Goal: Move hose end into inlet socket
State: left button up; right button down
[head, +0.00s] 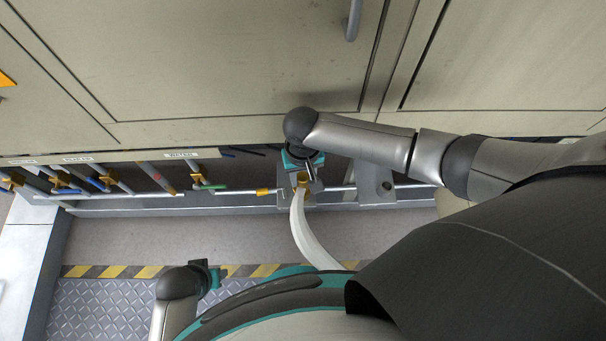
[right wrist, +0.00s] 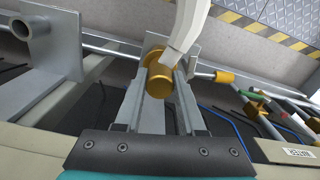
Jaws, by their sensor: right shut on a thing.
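My right gripper (head: 302,178) is shut on the brass hose end (right wrist: 160,82), which sits between its fingers (right wrist: 163,98) in the right wrist view. The white hose (head: 312,235) curves from the brass end down toward my base. The hose end is at a grey bracket plate (right wrist: 152,42); I cannot tell whether it touches it. A grey open round tube (head: 385,186), apparently the inlet socket, sits on another plate to the right in the head view. It shows at the upper left in the right wrist view (right wrist: 22,28). My left gripper (head: 208,276) is low, away from the hose; its jaws are unclear.
A grey rail pipe (head: 230,192) runs along the brackets, with a brass-coloured fitting (head: 263,191). Labelled valves and coloured pipes (head: 110,180) lie at the left. Large beige panels (head: 230,60) hang close above my right arm. The floor before the rail is clear up to hazard striping (head: 140,271).

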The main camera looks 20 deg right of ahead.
jog(key=shift+f, duration=0.35)
jog(key=shift+p, duration=0.45)
jog(key=shift+c, duration=2.1)
grip_release()
jog(key=shift+r, duration=0.1)
notch_tip(320, 180, up, 7)
jog(key=p, duration=0.8)
jog(key=shift+p, duration=0.3)
